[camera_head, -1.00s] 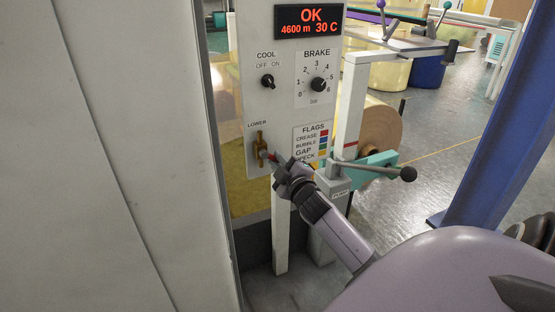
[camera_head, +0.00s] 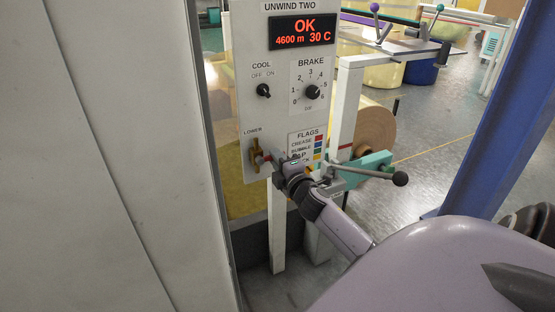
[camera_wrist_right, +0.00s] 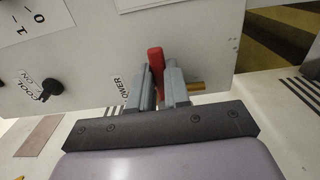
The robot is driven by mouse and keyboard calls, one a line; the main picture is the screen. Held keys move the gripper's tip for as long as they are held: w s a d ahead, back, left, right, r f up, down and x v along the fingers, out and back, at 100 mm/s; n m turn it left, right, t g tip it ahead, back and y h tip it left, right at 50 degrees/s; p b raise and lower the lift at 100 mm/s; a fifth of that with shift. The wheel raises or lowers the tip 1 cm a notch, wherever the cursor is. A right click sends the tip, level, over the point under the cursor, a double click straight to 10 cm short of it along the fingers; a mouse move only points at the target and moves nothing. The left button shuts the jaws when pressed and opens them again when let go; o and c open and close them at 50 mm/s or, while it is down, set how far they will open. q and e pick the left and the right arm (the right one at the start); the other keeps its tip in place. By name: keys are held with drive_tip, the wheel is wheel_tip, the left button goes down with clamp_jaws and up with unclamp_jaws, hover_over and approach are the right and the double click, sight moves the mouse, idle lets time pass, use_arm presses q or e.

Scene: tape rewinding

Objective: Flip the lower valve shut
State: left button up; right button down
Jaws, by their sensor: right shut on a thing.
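The lower valve (camera_head: 255,162) is a brass fitting under the LOWER label on the white panel, with a red handle. In the right wrist view the red handle (camera_wrist_right: 156,60) stands between the grey fingers of my right gripper (camera_wrist_right: 160,78), and a brass stub (camera_wrist_right: 195,87) shows beside them. In the head view my right gripper (camera_head: 269,159) reaches the valve from the right, shut on the handle, and hides part of it. My left gripper is in neither view.
The white panel (camera_head: 245,100) carries a COOL switch (camera_head: 263,90), a BRAKE knob (camera_head: 313,92) and a flags chart. A teal bracket with a black-knobbed lever (camera_head: 400,178) juts out right of my wrist. A grey wall (camera_head: 110,150) fills the left; a blue post (camera_head: 495,120) stands right.

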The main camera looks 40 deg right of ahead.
idle(0.4)
drive_tip(key=c, duration=1.1)
unclamp_jaws()
drive_tip(key=v, duration=0.7)
drive_tip(key=shift+s+r+p, duration=0.1)
drive_tip(key=shift+p, duration=0.3)
